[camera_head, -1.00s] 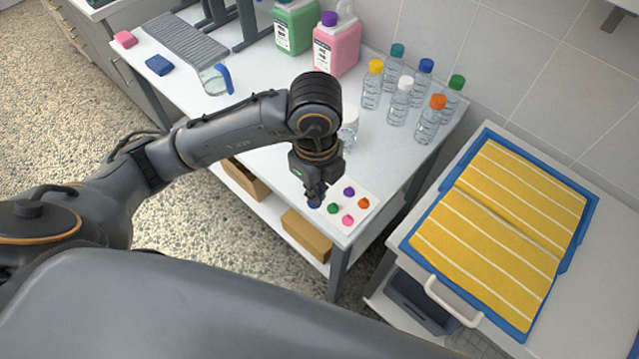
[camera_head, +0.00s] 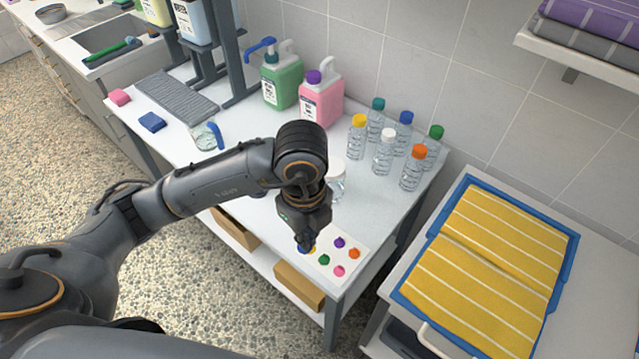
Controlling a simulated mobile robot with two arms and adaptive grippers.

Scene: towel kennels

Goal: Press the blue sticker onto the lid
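A white sheet (camera_head: 355,240) at the table's front right corner carries several coloured stickers: purple (camera_head: 340,242), orange (camera_head: 354,254), green (camera_head: 323,260) and pink (camera_head: 339,271). A bit of yellow (camera_head: 312,251) and a bit of the blue sticker (camera_head: 300,251) show right at my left gripper's tips. My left gripper (camera_head: 305,245) points down at the left end of the sheet. Its fingers are small and dark, so I cannot tell open from shut or whether it touches the blue sticker. A white-lidded clear jar (camera_head: 337,182) stands behind the wrist, partly hidden. My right gripper is out of view.
Several clear bottles with coloured caps (camera_head: 387,152) stand at the back right. Pink (camera_head: 321,103) and green (camera_head: 282,82) jugs stand along the wall. A blue tray (camera_head: 549,318) with yellow striped towels is on the right counter.

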